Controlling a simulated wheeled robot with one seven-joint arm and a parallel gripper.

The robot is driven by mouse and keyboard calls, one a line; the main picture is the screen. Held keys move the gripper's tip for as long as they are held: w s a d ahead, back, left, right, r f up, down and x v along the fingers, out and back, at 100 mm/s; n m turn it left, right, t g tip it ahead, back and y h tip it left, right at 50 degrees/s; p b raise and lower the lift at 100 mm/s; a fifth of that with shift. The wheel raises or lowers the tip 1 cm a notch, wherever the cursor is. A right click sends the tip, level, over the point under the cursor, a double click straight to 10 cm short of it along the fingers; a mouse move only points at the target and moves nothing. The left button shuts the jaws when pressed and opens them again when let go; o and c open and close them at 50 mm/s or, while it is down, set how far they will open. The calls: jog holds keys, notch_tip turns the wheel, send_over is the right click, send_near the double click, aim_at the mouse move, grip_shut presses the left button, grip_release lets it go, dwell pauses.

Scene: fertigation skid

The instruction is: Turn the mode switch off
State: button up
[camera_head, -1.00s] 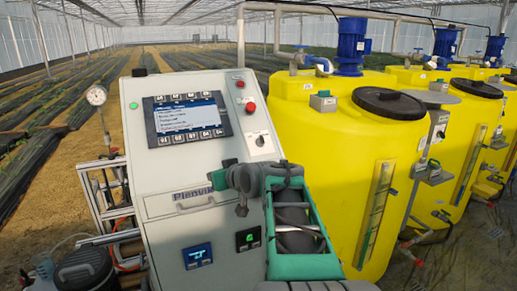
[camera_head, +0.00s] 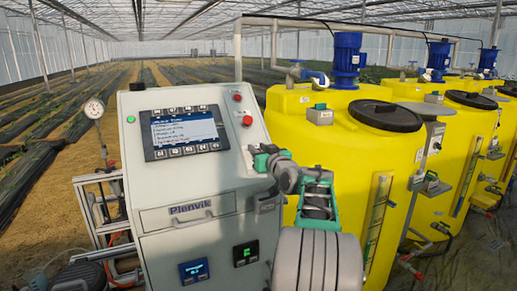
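The grey control cabinet (camera_head: 200,228) stands at centre left with a sloped panel. The mode switch is on the right part of this panel, below the red buttons. Only a bit of its pale plate (camera_head: 250,149) shows; its knob is hidden behind my gripper. My gripper (camera_head: 256,160) is at the end of the grey and green arm, which comes up from the bottom right. Its tip is at the switch in the picture. I cannot tell whether it touches the knob, and its fingers are too small and overlapped to tell open from shut.
A lit screen (camera_head: 184,129) with keys is left of the switch. Two red buttons, one small (camera_head: 237,97) and one larger (camera_head: 247,120), are above it. A handle (camera_head: 191,218) sticks out below. Yellow tanks (camera_head: 345,140) stand close on the right.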

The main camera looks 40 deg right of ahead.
jog(key=shift+c, duration=0.3)
grip_shut()
